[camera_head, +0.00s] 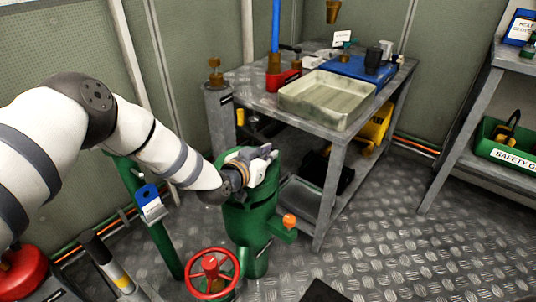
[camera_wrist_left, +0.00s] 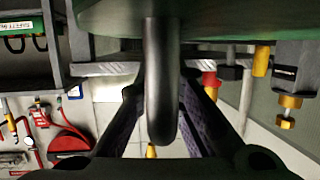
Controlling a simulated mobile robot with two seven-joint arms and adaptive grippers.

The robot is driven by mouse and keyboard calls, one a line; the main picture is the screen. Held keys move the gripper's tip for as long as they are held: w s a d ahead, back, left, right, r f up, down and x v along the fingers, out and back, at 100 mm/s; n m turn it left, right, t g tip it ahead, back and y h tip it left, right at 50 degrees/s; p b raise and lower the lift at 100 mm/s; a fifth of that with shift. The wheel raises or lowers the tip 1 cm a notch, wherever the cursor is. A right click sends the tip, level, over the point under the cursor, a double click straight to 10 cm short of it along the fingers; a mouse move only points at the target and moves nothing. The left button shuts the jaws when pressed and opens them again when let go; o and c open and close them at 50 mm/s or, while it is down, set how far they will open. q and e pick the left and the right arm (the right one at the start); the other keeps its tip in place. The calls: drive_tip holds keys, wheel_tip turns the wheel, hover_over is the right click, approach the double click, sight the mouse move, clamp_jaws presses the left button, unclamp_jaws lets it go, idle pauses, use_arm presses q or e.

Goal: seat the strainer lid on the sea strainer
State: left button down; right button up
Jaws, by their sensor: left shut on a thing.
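The sea strainer (camera_head: 250,222) is a green upright cylinder on the floor, left of the workbench. My left gripper (camera_head: 262,160) is over its top. In the left wrist view, my left gripper's fingers (camera_wrist_left: 163,105) are on both sides of a black bar handle (camera_wrist_left: 162,65), shut on it. The handle belongs to the green strainer lid (camera_wrist_left: 225,18), whose underside or face fills the top edge of that view. In the head view, the gripper hides most of the lid; green shows behind it. I cannot tell whether lid and strainer touch. My right gripper is out of view.
A red handwheel valve (camera_head: 211,272) stands in front of the strainer. A metal workbench (camera_head: 345,135) with a beige tray (camera_head: 327,98) is close behind on the right. A grey post with a brass top (camera_head: 216,100) stands behind.

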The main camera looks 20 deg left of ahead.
use_arm(q)
drive_tip(key=shift+w+f+b, duration=0.1)
drive_tip(key=shift+f+b, duration=0.55)
drive_tip(key=shift+f, duration=0.3)
idle(0.6)
drive_tip(key=c, duration=1.6)
unclamp_jaws()
drive_tip(key=shift+c, duration=0.2)
drive_tip(key=shift+s+f, duration=0.2)
drive_tip(key=v, duration=1.2)
drive_tip(key=shift+r, duration=0.25)
drive_tip(key=shift+f, duration=0.1)
